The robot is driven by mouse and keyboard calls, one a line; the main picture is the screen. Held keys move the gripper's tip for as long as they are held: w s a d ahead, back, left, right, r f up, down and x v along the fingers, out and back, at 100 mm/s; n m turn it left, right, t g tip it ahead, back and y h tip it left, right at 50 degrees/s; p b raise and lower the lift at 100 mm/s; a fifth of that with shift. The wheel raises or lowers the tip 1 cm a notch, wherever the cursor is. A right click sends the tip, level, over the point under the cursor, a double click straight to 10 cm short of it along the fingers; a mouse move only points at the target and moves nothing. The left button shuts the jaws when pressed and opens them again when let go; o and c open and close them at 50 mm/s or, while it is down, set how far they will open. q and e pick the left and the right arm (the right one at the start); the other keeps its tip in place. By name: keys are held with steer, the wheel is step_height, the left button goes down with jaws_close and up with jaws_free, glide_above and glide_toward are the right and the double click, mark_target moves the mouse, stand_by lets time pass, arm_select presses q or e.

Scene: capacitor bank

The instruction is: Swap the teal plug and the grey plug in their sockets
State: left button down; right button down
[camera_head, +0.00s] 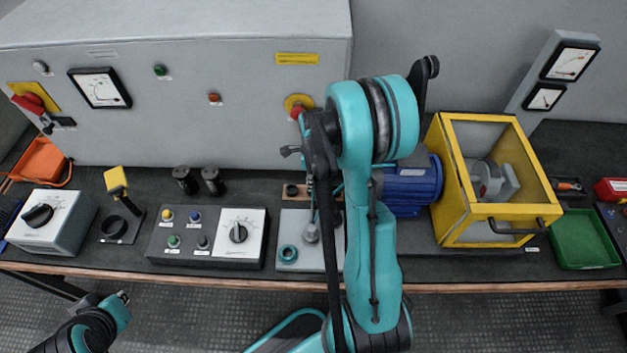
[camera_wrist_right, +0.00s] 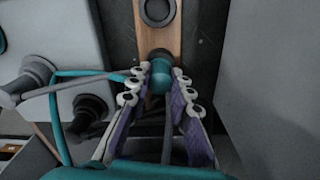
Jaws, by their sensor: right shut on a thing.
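In the right wrist view my right gripper (camera_wrist_right: 162,82) is shut on the teal plug (camera_wrist_right: 160,72). It holds the plug over the wooden strip, at a dark ring; I cannot tell whether the plug is in it. The grey plug (camera_head: 311,232) stands on a light grey plate (camera_head: 300,266) in the head view. A grey plug-like knob also shows at the left of the wrist view (camera_wrist_right: 38,70). A teal-ringed socket (camera_head: 288,253) near the plate's front looks empty. My left gripper (camera_head: 123,298) is at the lower left, off the bench; its fingers are too small to read.
The wooden strip (camera_head: 296,191) has a dark round socket (camera_wrist_right: 157,10). A control box (camera_head: 208,238) stands left of the plate. A blue motor (camera_head: 408,188) and yellow guard (camera_head: 460,225) stand to the right. A large grey cabinet (camera_head: 200,120) is behind. My right arm hides part of the plate.

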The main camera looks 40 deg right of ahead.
steer(key=shift+f, duration=0.25)
steer(key=c, duration=1.3)
jaws_free()
steer(key=shift+r, duration=0.1)
step_height(320, 180, up, 12)
